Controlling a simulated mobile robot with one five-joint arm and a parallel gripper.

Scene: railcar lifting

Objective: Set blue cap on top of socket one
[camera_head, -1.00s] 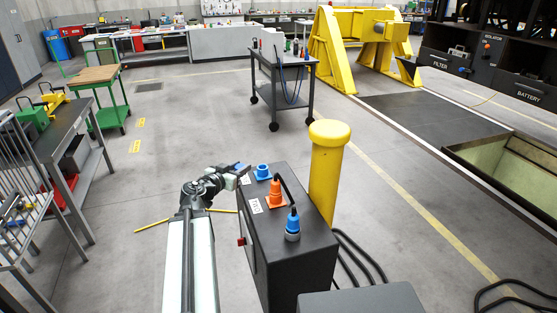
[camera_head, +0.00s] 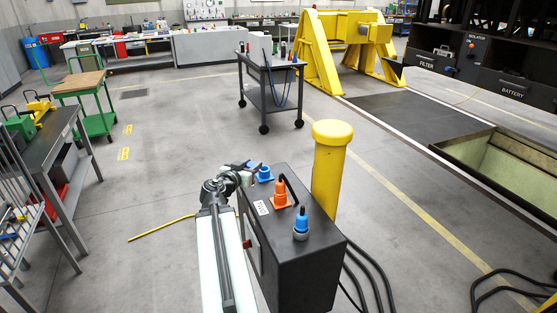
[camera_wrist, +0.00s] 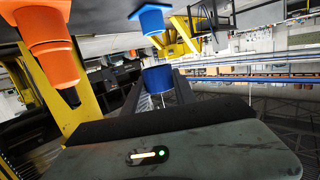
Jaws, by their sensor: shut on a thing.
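My gripper (camera_head: 251,170) is shut on the blue cap (camera_wrist: 158,79), which sits between the fingers in the wrist view. In the head view the held cap (camera_head: 252,164) is small and partly hidden. A blue socket (camera_head: 266,174) with a square flange stands on top of the dark box, close to the right of my gripper. The wrist view, which looks upside down, shows this socket (camera_wrist: 151,18) hanging from the top, apart from the cap. I cannot read which number it bears.
On the same dark box (camera_head: 320,262) stand an orange connector (camera_head: 281,195) with a black cable and another blue connector (camera_head: 301,228). A yellow post (camera_head: 328,175) rises directly behind the box. Black cables lie on the floor to its right. The floor left of it is mostly clear.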

